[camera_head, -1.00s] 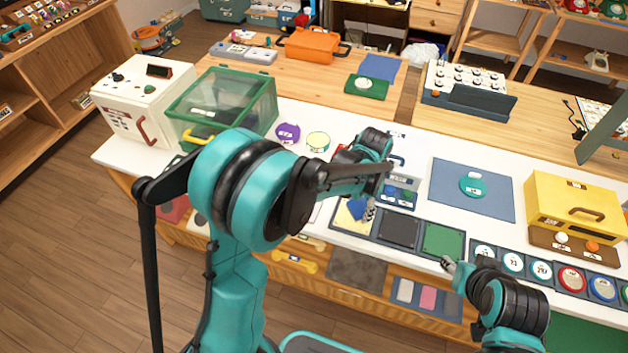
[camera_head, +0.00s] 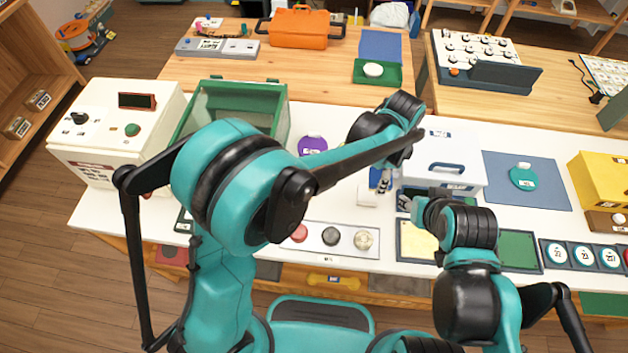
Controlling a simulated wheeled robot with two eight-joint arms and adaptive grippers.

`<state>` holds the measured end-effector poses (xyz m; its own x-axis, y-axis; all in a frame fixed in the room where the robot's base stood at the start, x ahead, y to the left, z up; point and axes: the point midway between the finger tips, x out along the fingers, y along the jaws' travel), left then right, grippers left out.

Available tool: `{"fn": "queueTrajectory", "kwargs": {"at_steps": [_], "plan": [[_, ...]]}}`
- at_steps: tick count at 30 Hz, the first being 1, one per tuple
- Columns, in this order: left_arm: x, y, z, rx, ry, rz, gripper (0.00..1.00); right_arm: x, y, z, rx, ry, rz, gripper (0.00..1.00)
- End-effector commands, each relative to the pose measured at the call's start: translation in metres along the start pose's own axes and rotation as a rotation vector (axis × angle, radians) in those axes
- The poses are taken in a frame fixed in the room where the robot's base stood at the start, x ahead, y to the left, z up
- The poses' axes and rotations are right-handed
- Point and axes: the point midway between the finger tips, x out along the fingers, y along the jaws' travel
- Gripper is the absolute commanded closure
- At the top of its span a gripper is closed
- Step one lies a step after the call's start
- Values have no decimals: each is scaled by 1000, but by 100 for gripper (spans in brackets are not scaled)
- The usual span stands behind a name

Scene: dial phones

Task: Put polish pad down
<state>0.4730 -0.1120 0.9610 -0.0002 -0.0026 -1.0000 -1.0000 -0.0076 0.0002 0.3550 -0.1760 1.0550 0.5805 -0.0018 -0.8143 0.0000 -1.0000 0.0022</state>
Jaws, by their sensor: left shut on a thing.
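The polish pad (camera_head: 375,177) seems to be the small blue piece at my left gripper, partly hidden by the fingers. My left gripper (camera_head: 384,184) is shut on it, above the white counter and left of the white box with blue handles (camera_head: 440,157). A small white block (camera_head: 367,196) sits just below and left of the pad; I cannot tell whether they touch. The yellow square (camera_head: 416,241) in the front tray row shows no blue piece. My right gripper (camera_head: 405,203) is in front of the white box, above the tray row; its fingers are too small to read.
A strip with red, black and beige round pieces (camera_head: 331,239) lies at the counter's front. A green-framed clear case (camera_head: 235,108) stands left, partly behind my arm. A blue mat with a teal disc (camera_head: 526,182) lies right of the white box.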

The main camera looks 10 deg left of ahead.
Motion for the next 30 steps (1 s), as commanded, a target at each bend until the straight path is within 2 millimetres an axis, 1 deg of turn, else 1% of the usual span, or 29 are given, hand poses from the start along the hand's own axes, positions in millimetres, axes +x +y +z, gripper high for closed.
{"fn": "queueTrajectory", "kwargs": {"at_steps": [2,4,12,16,19,23,30], "plan": [[4,0,4,8,0,0,90,2,0,2,0,0,0,60],[12,0,15,8,0,0,90,6,0,4,0,0,0,60],[51,-6,79,4,0,0,90,22,0,16,0,0,0,60],[64,-8,101,6,0,0,90,28,0,20,0,0,0,60],[69,-9,111,7,0,0,90,29,0,21,0,0,0,60],[74,-9,114,9,0,0,90,31,0,22,0,0,0,60],[109,-9,114,9,0,0,90,45,0,32,0,0,0,60]]}}
